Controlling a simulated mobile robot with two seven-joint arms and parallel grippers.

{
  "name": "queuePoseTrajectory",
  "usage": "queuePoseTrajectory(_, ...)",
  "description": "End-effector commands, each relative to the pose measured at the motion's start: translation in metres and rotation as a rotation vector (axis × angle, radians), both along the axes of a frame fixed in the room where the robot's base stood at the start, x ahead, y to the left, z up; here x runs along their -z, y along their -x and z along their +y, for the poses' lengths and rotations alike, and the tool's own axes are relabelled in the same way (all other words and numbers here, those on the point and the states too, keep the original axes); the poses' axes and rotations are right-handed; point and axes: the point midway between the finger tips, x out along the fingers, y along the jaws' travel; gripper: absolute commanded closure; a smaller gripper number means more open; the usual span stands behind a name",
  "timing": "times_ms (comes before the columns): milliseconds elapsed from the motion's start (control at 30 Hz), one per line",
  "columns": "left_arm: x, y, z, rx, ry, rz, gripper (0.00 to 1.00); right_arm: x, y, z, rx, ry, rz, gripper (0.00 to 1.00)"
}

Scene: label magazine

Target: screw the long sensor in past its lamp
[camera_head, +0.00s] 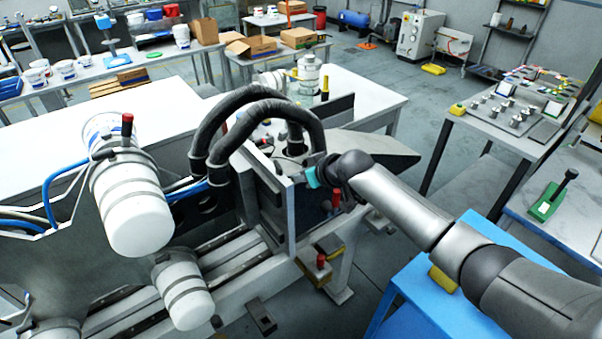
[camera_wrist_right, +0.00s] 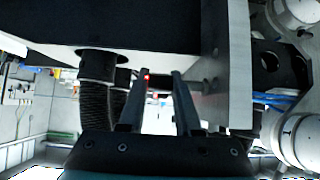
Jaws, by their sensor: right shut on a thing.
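My right gripper (camera_head: 318,174) is at the front plate (camera_head: 290,205) of the label machine, below the black hoses. In the right wrist view its two fingers (camera_wrist_right: 160,88) point up under a dark machine part. A small red light, which looks like the lamp (camera_wrist_right: 146,77), glows at the left fingertip. The gripper is shut on what appears to be the long sensor. Its body is mostly hidden by the fingers, and its thread and seat cannot be made out. My left gripper is not in view.
Thick black hoses (camera_head: 262,107) arch just behind the gripper. White cylinders (camera_head: 135,205) stand at left. A blue stand (camera_head: 425,300) is below my right arm. A bench with instruments (camera_head: 510,115) is at right.

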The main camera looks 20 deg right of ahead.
Motion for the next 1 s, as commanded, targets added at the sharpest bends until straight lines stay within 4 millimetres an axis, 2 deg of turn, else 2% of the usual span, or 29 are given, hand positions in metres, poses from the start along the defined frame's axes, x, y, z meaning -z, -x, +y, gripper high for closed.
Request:
queuePoseTrajectory(133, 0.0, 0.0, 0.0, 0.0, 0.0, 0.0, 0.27, 0.0, 0.0, 0.0, 0.0, 0.0, 0.0, 1.0)
queuePoseTrajectory(167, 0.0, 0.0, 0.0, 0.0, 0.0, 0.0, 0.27, 0.0, 0.0, 0.0, 0.0, 0.0, 0.0, 0.65)
queuePoseTrajectory(400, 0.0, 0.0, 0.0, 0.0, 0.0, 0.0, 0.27, 0.0, 0.0, 0.0, 0.0, 0.0, -0.001, 0.38)
queuePoseTrajectory(767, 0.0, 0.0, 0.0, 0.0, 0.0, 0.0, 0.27, -0.002, 0.002, -0.001, 0.0, 0.0, -0.001, 0.38)
queuePoseTrajectory(1000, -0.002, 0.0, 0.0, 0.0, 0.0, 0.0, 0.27, -0.016, 0.019, -0.007, -0.001, 0.001, -0.001, 0.38)
